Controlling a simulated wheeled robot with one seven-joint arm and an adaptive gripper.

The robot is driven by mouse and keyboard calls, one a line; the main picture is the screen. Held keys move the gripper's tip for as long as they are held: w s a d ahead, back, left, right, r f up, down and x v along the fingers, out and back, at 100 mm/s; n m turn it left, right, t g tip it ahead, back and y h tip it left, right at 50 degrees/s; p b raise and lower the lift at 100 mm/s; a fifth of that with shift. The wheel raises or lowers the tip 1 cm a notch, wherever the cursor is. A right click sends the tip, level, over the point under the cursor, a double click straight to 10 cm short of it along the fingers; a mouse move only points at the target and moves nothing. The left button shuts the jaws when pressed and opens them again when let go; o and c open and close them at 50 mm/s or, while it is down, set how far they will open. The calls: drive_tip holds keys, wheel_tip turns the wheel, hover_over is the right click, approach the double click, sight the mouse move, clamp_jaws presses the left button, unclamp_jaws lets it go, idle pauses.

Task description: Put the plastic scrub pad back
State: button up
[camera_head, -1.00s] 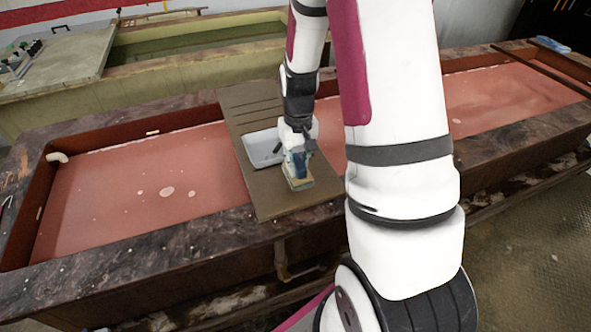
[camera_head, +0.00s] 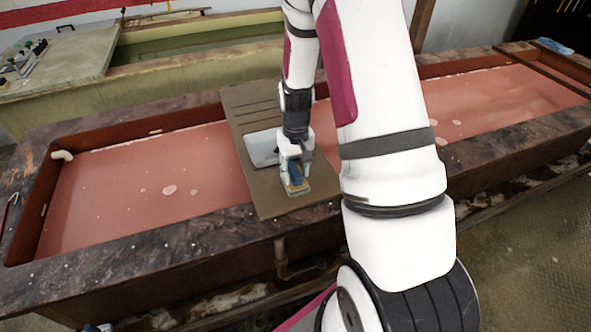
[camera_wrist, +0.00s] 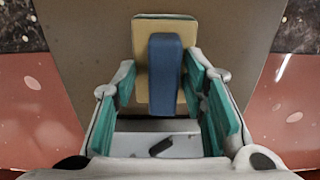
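The scrub pad (camera_head: 297,190) has a tan body, a teal edge and a raised blue handle. It is on the brown board (camera_head: 262,197) near the board's front edge, and it also shows in the wrist view (camera_wrist: 142,60). My gripper (camera_head: 295,172) is low over the pad. In the wrist view my gripper (camera_wrist: 160,82) has its teal-padded fingers spread on either side of the blue handle. A gap shows between the left finger and the handle. Whether the pad's underside is flat on the board is hidden.
A light grey tray (camera_head: 260,147) lies on the board just behind my gripper, partly covered by it. The board spans a long basin with a red bottom (camera_head: 130,185) and a dark stone rim (camera_head: 160,247). Another basin (camera_head: 190,45) stands behind.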

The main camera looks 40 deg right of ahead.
sight(295, 170)
wheel_tip(295, 170, up, 12)
drive_tip(key=b, duration=0.2)
drive_tip(key=s+a+r+n+t, duration=0.1)
drive_tip(key=s+a+r, duration=0.25)
drive_tip(key=r, duration=0.35)
drive_tip(key=s+a+r+t, duration=0.2)
drive_tip(key=a+r, duration=0.3)
drive_tip(key=r, duration=0.1)
drive_tip(key=s+a+r+n+t, duration=0.2)
drive_tip(key=s+a+r, duration=0.4)
drive_tip(key=s, duration=0.5)
drive_tip(key=shift+a+r+t, duration=0.15)
drive_tip(key=shift+a+t, duration=0.15)
drive_tip(key=shift+a, duration=0.5)
drive_tip(key=shift+w+f+b, duration=0.3)
drive_tip(key=shift+w+f, duration=0.1)
